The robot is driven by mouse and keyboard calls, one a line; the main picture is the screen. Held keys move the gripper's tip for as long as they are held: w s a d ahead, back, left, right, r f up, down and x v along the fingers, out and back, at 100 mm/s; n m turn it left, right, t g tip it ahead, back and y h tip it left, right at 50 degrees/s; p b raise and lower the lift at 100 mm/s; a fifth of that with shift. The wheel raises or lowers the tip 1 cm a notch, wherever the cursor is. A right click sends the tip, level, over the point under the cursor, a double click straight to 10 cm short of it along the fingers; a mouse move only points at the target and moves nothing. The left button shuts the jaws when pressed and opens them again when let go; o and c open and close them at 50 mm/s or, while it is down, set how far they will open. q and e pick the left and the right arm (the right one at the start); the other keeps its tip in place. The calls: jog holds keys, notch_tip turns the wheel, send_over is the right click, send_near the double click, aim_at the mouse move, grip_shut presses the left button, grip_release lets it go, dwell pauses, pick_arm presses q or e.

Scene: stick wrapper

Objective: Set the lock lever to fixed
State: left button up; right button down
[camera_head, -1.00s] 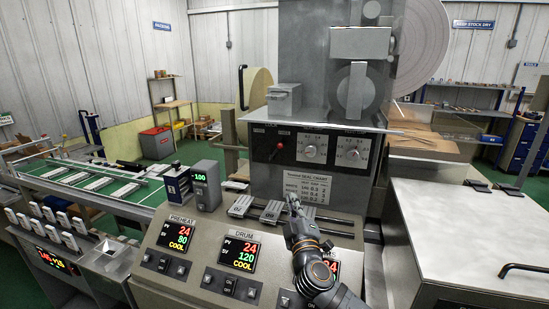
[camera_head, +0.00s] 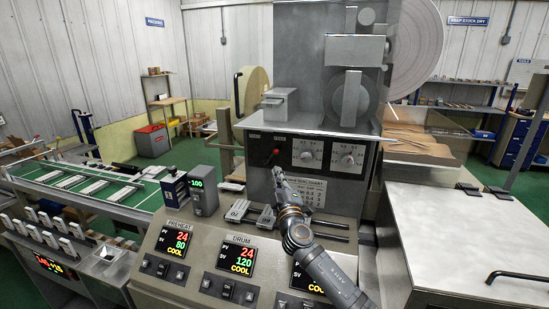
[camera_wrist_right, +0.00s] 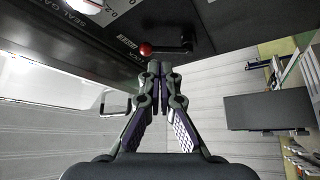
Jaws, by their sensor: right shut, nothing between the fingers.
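The lock lever is a short black arm with a red ball knob (camera_head: 277,152) on the dark panel of the machine's front. In the right wrist view, the red knob (camera_wrist_right: 146,49) is at the top, left of the lever's black pivot end (camera_wrist_right: 186,41), with small white lettering to its left. My right gripper (camera_head: 278,172) is shut and empty just below the knob in the head view. In the wrist view its closed fingertips (camera_wrist_right: 160,66) are close to the knob; I cannot tell whether they touch. My left gripper is not in view.
Two dial knobs (camera_head: 307,156) are right of the lever on the same machine face. The control console (camera_head: 205,255) with lit displays lies below my right arm. A flat-topped grey cabinet (camera_head: 455,225) stands at right, and a green conveyor (camera_head: 90,190) at left.

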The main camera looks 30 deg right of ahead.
aim_at(272, 157)
jog(key=p+x, duration=0.1)
jog(key=x, duration=0.3)
jog(key=shift+w+d+r, duration=0.1)
jog(key=shift+w+r, duration=0.05)
jog(key=shift+w, duration=0.05)
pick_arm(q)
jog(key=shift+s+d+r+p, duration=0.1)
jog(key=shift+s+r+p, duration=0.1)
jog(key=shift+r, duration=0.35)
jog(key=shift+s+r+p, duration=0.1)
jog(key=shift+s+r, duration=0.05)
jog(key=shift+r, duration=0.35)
pick_arm(e)
jog(key=shift+w+d, duration=0.15)
jog(key=shift+w, duration=0.25)
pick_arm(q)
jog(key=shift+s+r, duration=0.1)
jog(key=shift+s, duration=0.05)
pick_arm(e)
jog(key=shift+w, duration=0.15)
